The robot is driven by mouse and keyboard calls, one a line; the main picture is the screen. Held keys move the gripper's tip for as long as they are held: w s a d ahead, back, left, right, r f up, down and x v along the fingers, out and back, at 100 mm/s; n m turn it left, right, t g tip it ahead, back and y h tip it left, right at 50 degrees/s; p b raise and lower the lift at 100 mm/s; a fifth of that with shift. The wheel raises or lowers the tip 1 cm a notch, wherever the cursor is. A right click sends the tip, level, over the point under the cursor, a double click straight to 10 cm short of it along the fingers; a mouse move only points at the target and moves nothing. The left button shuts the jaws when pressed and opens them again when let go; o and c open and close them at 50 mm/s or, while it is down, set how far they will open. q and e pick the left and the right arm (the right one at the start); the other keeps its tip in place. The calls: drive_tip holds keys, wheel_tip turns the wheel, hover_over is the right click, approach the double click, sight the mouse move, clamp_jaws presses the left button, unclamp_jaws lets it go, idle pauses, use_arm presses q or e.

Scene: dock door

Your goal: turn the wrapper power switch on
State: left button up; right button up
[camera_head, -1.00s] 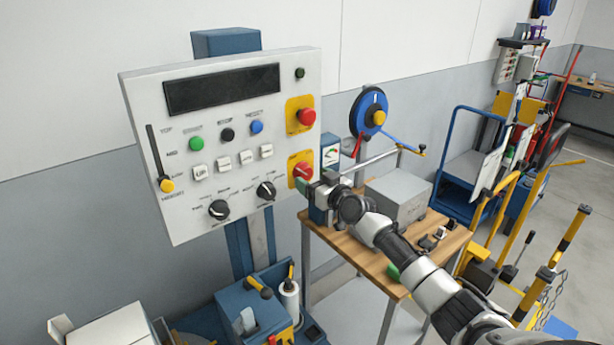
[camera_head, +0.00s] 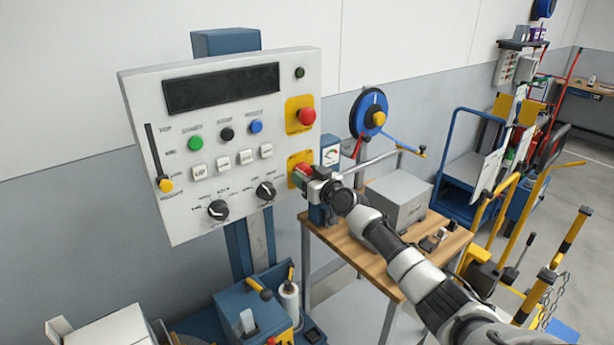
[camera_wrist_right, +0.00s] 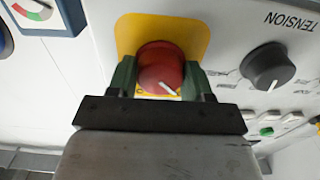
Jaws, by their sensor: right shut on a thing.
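The wrapper control panel (camera_head: 224,140) is a pale box on a blue post in the head view. The red rotary power switch (camera_wrist_right: 160,68) sits on a yellow plate (camera_head: 294,160) at the panel's lower right. My right gripper (camera_head: 304,174) is at this switch and hides much of it in the head view. In the right wrist view its two green-padded fingers (camera_wrist_right: 160,75) are shut on the red knob, one on each side. A white pointer line on the knob runs slantwise. My left gripper is not in view.
A red emergency button (camera_head: 307,117) on a yellow plate is just above the switch. A black tension knob (camera_wrist_right: 267,66) is beside it. A wooden table (camera_head: 352,249) with a grey box (camera_head: 398,200) stands below and right of my arm.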

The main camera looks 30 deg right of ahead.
drive_tip(key=shift+m, duration=0.4)
drive_tip(key=m+b, duration=0.1)
drive_tip(key=m, duration=0.1)
drive_tip(key=shift+m, duration=0.4)
drive_tip(key=m, duration=0.4)
drive_tip(key=shift+r+m, duration=0.1)
drive_tip(key=shift+m, duration=0.2)
drive_tip(key=m, duration=0.4)
drive_tip(key=shift+r+m, duration=0.1)
drive_tip(key=shift+m, duration=0.2)
drive_tip(key=m+p, duration=0.1)
drive_tip(key=m, duration=0.3)
drive_tip(key=shift+m, duration=0.7)
drive_tip(key=o, duration=0.9)
